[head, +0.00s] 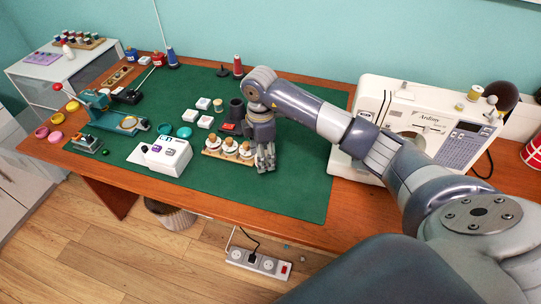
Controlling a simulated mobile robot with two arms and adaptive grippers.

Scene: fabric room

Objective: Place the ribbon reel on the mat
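A large green mat (295,190) covers much of the wooden table. I cannot tell for certain which item is the ribbon reel. Two flat teal round items (183,132) lie on the mat. My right gripper (265,165) points down over the mat, just right of a wooden tray (212,153) of white-topped jars or spools. No object shows clearly between its fingers, and their opening is too small to judge. My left gripper is not in view.
A white sewing machine (400,120) stands at the right, behind my arm. A white device (160,156), a teal tool (105,118) and several small white boxes crowd the left half. A red thread spool (238,66) stands at the back. The mat's front right is clear.

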